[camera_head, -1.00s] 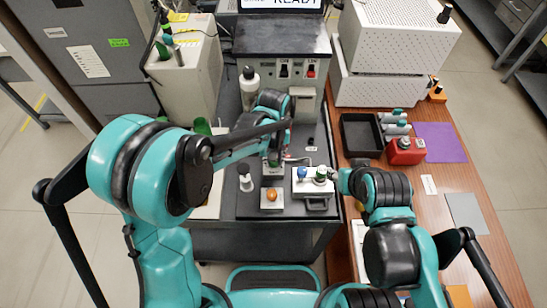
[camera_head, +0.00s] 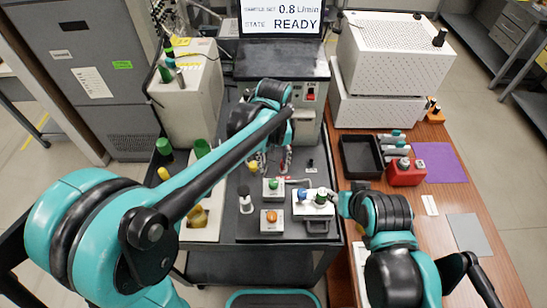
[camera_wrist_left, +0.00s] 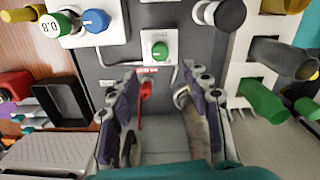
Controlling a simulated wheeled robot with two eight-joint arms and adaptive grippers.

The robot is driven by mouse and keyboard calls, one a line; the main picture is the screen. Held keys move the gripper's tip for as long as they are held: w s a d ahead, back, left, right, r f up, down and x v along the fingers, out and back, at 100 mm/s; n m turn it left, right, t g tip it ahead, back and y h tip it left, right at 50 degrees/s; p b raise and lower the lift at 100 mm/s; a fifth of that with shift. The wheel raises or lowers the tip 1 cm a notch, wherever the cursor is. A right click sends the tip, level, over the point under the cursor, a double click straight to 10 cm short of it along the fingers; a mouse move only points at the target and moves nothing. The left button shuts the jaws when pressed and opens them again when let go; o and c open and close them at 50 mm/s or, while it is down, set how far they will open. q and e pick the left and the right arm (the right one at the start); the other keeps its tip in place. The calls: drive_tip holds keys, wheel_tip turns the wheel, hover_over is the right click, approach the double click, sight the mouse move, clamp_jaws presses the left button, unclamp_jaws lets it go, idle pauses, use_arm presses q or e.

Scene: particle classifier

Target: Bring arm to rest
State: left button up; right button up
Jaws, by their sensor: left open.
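My left arm reaches in from the left of the head view, across the dark cart top, with its wrist bent down in front of the instrument. My left gripper (camera_head: 267,152) is partly hidden by the forearm. In the left wrist view its two fingers (camera_wrist_left: 160,88) stand wide apart with nothing held. A red part (camera_wrist_left: 147,89) shows between them, apart from both fingers. A small box with a green button (camera_head: 273,184) is just in front of the gripper. My right arm is at the right; its gripper (camera_head: 341,202) is beside the white knob box (camera_head: 315,212), its jaws unclear.
The instrument's screen (camera_head: 282,20) reads READY and 0.8 L/min. A black tray (camera_head: 360,155) and red box (camera_head: 406,173) lie on the wooden table. Green-capped containers stand left.

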use_arm(q)
drive_tip(key=shift+r, duration=1.25)
